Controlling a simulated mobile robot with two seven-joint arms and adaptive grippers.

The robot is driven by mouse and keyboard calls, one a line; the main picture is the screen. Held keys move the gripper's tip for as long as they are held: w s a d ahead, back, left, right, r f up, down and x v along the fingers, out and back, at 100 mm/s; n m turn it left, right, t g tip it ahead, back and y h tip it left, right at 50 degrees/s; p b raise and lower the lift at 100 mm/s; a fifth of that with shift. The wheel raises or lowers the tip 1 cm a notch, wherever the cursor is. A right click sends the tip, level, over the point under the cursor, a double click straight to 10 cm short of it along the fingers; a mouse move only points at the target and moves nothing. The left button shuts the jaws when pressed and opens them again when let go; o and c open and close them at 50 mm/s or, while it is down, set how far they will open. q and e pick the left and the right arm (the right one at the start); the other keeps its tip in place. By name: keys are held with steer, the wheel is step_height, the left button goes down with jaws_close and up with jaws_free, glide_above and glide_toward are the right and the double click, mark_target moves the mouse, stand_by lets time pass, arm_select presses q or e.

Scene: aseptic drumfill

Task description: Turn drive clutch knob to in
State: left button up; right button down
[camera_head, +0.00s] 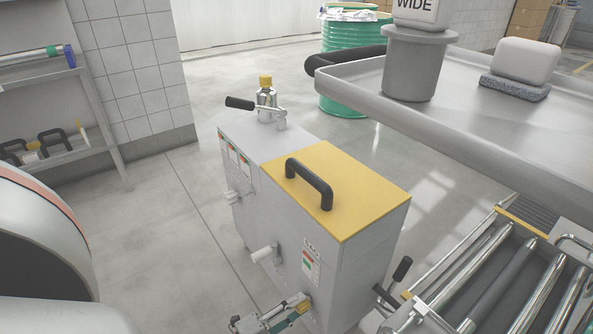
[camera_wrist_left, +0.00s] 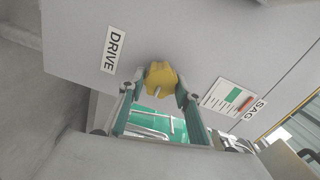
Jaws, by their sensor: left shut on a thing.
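The yellow drive clutch knob (camera_wrist_left: 161,76) sticks out of the grey cabinet face in the left wrist view, between a DRIVE label (camera_wrist_left: 113,50) and a SAG label with a green and red chart (camera_wrist_left: 231,99). My left gripper (camera_wrist_left: 162,94) has its fingertips on both sides of the knob and is shut on it. In the head view the left gripper (camera_head: 297,303) is low at the cabinet's front, and the knob is mostly hidden there. I cannot read the knob's in or out mark. My right gripper is not in view.
The grey cabinet (camera_head: 235,131) has a yellow lid (camera_head: 360,190) with a black handle (camera_head: 309,184). A roller conveyor (camera_head: 505,280) and a steel table (camera_head: 500,130) stand to the right. A shelf (camera_head: 90,90) is at left. Floor left of the cabinet is clear.

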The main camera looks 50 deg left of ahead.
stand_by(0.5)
arm_select(q)
steer(key=o, duration=1.1)
steer(key=s, duration=0.8)
steer(key=s+a, duration=0.1)
steer(key=s, duration=0.3)
